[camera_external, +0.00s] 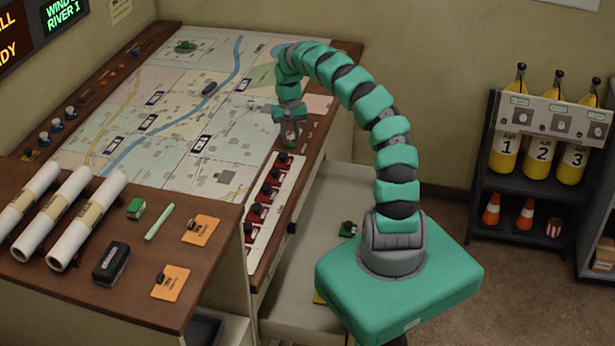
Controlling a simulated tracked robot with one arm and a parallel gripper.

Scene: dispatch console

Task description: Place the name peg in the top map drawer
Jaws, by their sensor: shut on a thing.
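My gripper (290,138) is at the right edge of the map table, just above the far end of a white strip (259,235). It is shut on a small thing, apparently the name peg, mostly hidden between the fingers. Whether the peg still touches the strip I cannot tell. Several red pegs (265,193) stand in a row along the strip. A pale drawer (335,190) is pulled out from the table's right side, below and to the right of my gripper. A small dark green item (348,229) lies in it.
The map (175,110) carries several small markers. A rack with yellow air cylinders (541,155) stands at right. Floor between rack and drawer is clear.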

